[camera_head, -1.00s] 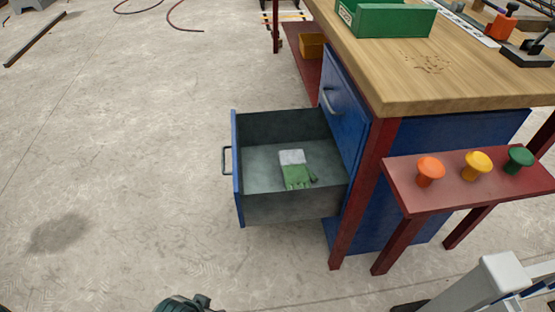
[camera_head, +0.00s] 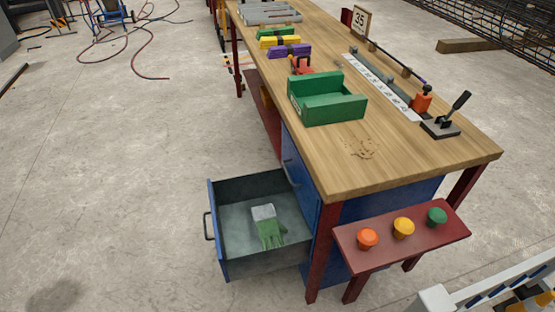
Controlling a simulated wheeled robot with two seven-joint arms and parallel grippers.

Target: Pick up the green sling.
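A small green folded bundle (camera_head: 283,31), which looks like the green sling, lies toward the far end of the wooden workbench (camera_head: 420,165). A yellow folded bundle (camera_head: 279,42) lies just in front of it and partly hides it. A purple folded bundle (camera_head: 290,52) lies nearer still. A dark band crosses the middle of the yellow and purple bundles. Neither of my grippers shows in the head view.
A green open bin (camera_head: 327,108) stands nearer on the bench, with a red tool (camera_head: 301,66) behind it. A red shelf (camera_head: 440,240) with coloured knobs juts out in front.

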